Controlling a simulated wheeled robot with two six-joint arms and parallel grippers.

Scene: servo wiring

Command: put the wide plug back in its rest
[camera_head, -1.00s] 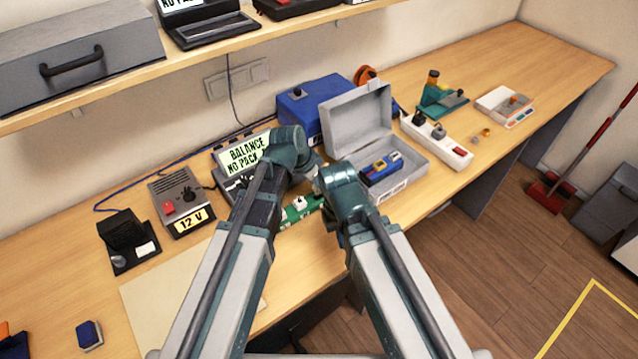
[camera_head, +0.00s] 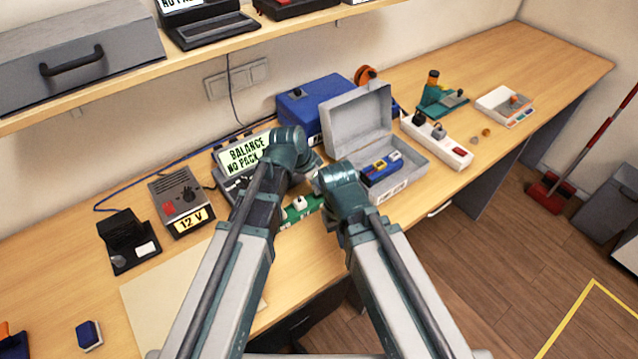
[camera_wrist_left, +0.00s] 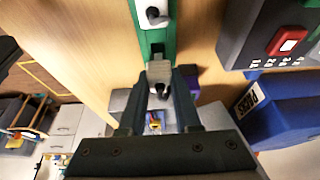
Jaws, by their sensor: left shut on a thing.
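My left gripper (camera_wrist_left: 160,80) is shut on a pale grey plug (camera_wrist_left: 159,72), seen between its two dark fingers in the left wrist view. The plug's far end is at or just over the near end of a green holder (camera_wrist_left: 143,43); I cannot tell whether they touch. The holder carries a white part with a dark and grey knob (camera_wrist_left: 155,16). In the head view the green holder (camera_head: 288,217) shows partly between my two arms. There my left gripper's fingers and the plug are hidden behind the arm. My right gripper's fingers are hidden too.
A grey open box (camera_head: 408,193) with blue and yellow packs stands right of my right arm. A balance charger (camera_head: 243,156) and a 12 V supply (camera_head: 180,200) stand left. A blue case (camera_head: 312,105) is behind. The bench's front left is mostly clear.

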